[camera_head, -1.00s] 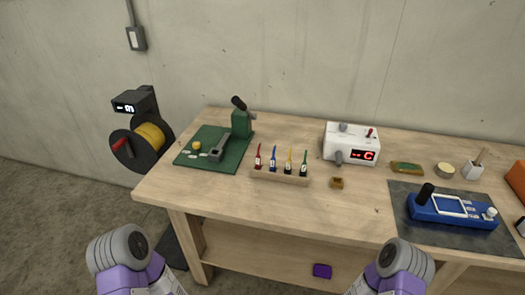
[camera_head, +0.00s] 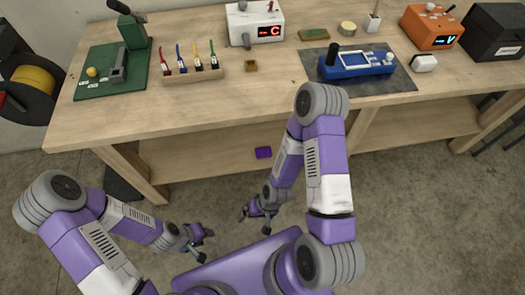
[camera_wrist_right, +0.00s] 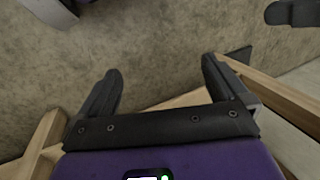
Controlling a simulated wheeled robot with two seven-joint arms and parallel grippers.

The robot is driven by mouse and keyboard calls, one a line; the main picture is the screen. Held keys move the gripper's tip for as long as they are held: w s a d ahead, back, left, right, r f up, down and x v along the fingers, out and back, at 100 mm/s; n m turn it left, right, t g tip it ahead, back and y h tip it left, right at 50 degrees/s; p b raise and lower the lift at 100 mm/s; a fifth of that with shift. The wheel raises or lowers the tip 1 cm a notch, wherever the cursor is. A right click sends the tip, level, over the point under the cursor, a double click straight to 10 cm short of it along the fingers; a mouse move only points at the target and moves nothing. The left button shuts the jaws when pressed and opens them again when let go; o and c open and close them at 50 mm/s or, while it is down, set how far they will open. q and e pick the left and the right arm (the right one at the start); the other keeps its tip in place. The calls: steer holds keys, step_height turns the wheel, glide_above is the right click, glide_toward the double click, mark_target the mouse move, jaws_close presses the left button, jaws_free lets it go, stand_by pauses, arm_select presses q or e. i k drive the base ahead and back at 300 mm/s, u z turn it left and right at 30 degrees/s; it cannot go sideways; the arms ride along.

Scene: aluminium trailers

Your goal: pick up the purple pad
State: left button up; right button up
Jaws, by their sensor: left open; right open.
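The purple pad (camera_head: 263,152) is a small dark purple block. It lies on the bench's lower shelf (camera_head: 205,158), close to the front edge, in the head view. My right gripper (camera_head: 254,222) is open and empty, in front of the shelf and below the pad in the picture, apart from it. My left gripper (camera_head: 207,243) is open and empty, lower and further left, away from the pad.
The wooden bench top (camera_head: 290,100) overhangs the shelf. On it stand a green fixture (camera_head: 115,65), a rack of coloured tools (camera_head: 192,75), a white device (camera_head: 256,24), and a blue device (camera_head: 355,65) on a dark mat. A bench leg (camera_head: 145,175) stands left of the pad. Floor before the bench is clear.

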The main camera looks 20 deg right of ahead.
mark_target(265, 152)
steer(key=u, duration=1.65)
steer(key=k, duration=0.8)
steer(key=z, duration=1.15)
steer(key=i, duration=0.5)
steer(key=u, duration=0.1)
